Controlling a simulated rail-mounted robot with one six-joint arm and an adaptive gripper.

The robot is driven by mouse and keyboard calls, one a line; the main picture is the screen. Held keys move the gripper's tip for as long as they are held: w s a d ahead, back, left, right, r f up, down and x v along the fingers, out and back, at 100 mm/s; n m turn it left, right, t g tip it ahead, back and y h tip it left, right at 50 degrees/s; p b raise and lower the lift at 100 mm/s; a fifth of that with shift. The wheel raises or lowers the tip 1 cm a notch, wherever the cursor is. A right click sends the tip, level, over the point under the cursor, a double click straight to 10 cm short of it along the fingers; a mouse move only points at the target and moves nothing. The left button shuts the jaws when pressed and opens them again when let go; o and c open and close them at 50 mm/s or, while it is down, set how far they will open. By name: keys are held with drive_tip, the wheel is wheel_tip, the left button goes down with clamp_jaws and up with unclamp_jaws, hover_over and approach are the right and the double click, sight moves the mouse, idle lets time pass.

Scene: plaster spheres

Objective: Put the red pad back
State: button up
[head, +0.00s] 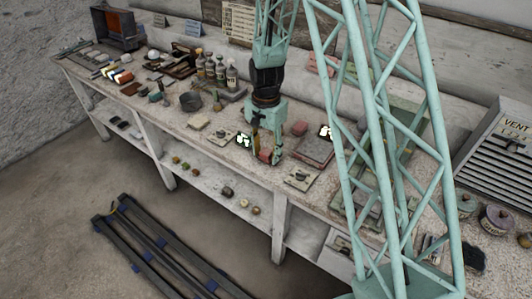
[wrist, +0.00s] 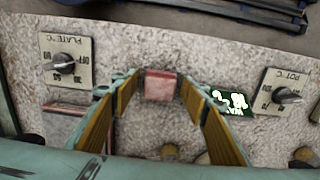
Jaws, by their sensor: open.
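The red pad (wrist: 160,85) is a small pinkish-red block with a paler front face. It lies on the speckled bench top between the two fingers in the wrist view. In the head view a small reddish patch (head: 265,156) shows low between the fingers, partly hidden by them. My gripper (wrist: 159,80) is open, fingers pointing down with one on each side of the pad. A gap seems to show on both sides; I cannot tell if either finger touches it. In the head view my gripper (head: 264,158) is low over the bench near its front edge.
A PLATE °C dial panel (wrist: 67,60) and a POT °C dial panel (wrist: 284,92) flank the gripper. A green card with white shapes (wrist: 232,103) lies close to the right finger. A reddish flat plate (head: 313,151) and a pot (head: 190,101) stand nearby on the bench.

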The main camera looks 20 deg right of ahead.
drive_tip(key=shift+r, duration=0.15)
wheel_tip(320, 180, up, 12)
drive_tip(key=p, duration=0.1)
idle(0.6)
idle(0.8)
wheel_tip(320, 180, up, 12)
drive_tip(key=n, duration=0.2)
hover_over(266, 151)
drive_tip(key=s, duration=0.7)
drive_tip(key=s+r+n+t, duration=0.2)
drive_tip(key=s+r+n, duration=0.1)
drive_tip(key=s+r, duration=0.85)
drive_tip(key=s+r+n+t, duration=0.1)
drive_tip(key=s+r+n, duration=0.1)
drive_tip(key=s, duration=1)
drive_tip(key=s+r+n, duration=0.3)
drive_tip(key=s+r, duration=0.2)
drive_tip(key=s, duration=0.6)
drive_tip(key=shift+s+r+t, duration=0.25)
drive_tip(key=shift+s+t, duration=0.1)
drive_tip(key=shift+t, duration=0.05)
